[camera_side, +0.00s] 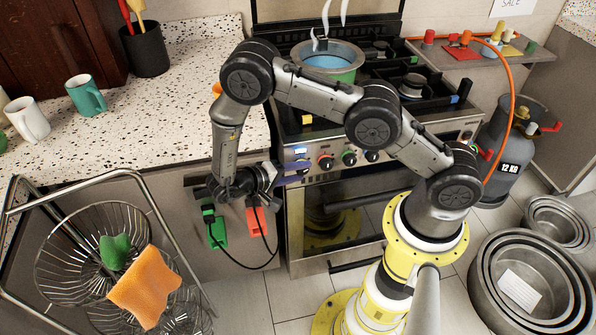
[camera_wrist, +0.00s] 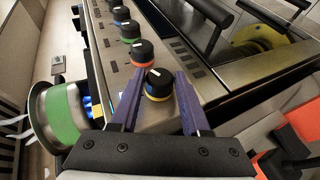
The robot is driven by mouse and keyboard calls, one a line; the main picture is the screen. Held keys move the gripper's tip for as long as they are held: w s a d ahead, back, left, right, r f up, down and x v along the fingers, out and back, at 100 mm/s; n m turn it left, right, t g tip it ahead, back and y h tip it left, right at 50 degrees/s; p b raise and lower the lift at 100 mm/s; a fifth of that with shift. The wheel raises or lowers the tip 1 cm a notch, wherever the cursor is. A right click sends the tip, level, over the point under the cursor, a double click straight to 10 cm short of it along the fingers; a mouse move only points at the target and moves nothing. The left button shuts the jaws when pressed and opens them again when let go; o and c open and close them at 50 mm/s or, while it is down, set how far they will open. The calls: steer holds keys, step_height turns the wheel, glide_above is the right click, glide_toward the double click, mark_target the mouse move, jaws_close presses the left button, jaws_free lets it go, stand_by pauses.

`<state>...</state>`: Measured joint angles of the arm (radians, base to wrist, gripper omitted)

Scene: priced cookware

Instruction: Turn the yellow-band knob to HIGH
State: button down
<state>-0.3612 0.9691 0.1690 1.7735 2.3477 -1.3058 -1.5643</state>
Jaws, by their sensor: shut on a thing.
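The yellow-band knob (camera_wrist: 159,84) is black with a white pointer mark on its face and a yellow ring at its base. It is at the near end of a row of knobs on the stove's front panel (camera_wrist: 159,116). In the wrist view my gripper (camera_wrist: 154,92) has its purple fingers on both sides of this knob, shut on it. In the side view my gripper (camera_side: 303,167) reaches the panel's left end, and I cannot make out the yellow ring there. The white mark points up and slightly left in the wrist view. No HIGH lettering is readable.
An orange-red-ring knob (camera_side: 325,162) and a green-ring knob (camera_side: 348,158) are close to the right. A steaming pot (camera_side: 345,75) stands on the stove. A wire dish rack (camera_side: 77,243) is at lower left. A gas bottle (camera_side: 503,150) stands right.

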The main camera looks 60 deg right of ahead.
steer(key=c, duration=0.7)
jaws_free()
steer(key=shift+w, duration=0.15)
steer(key=shift+o, duration=0.2)
steer(key=v, duration=1.3)
steer(key=shift+a+r, duration=0.25)
steer(key=shift+a, duration=0.1)
steer(key=shift+w, duration=0.1)
